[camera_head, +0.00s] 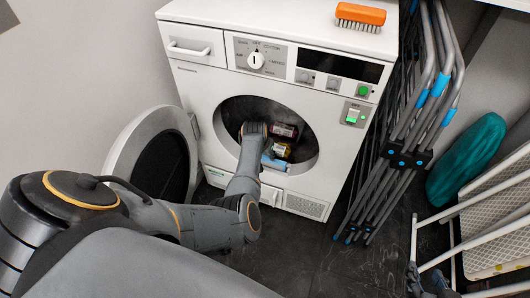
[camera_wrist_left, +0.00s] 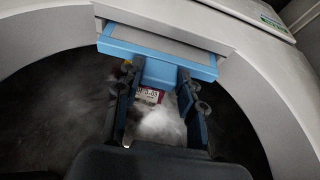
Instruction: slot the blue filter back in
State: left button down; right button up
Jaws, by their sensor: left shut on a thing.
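The blue filter (camera_head: 274,163) is at the lower rim of the white dryer's (camera_head: 285,100) round opening. In the left wrist view the filter (camera_wrist_left: 150,47) shows as a blue frame with a grip tab, against a grey edge of the rim. How deep it sits in its slot cannot be told. My left gripper (camera_wrist_left: 157,95) is shut on the filter's tab, one finger on each side. In the head view my left wrist reaches into the opening and hides the fingers. My right gripper (camera_head: 427,279) is at the lower right, apart from the dryer, fingers spread.
The round dryer door (camera_head: 143,150) stands open at the left. Cans or packets (camera_head: 283,131) lie inside the drum. An orange brush (camera_head: 361,15) is on top of the dryer. Folded metal racks (camera_head: 412,125), a teal object (camera_head: 466,160) and a white-framed step (camera_head: 500,215) crowd the right.

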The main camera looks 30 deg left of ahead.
aim_at(266, 162)
pick_arm(q)
jog(key=shift+f, duration=0.2)
pick_arm(e)
jog(key=shift+w+a+r+t, duration=0.2)
jog(key=shift+w+r+t, duration=0.2)
jog(key=shift+w, duration=0.05)
pick_arm(q)
jog(key=shift+f, duration=0.2)
pick_arm(e)
jog(key=shift+w+a+r+t, duration=0.1)
jog(key=shift+w+r+t, duration=0.2)
jog(key=shift+w+r, duration=0.1)
pick_arm(q)
jog(key=shift+b, duration=0.3)
pick_arm(e)
jog(key=shift+r, duration=0.1)
pick_arm(q)
jog(key=shift+f, duration=0.4)
pick_arm(e)
jog(key=shift+w+a+r+t+y, duration=0.2)
jog(key=shift+w+r+t, duration=0.2)
jog(key=shift+r, duration=0.15)
jog(key=shift+w+a+r+t+y, duration=0.2)
jog(key=shift+w+r+t, duration=0.2)
jog(key=shift+r, duration=0.15)
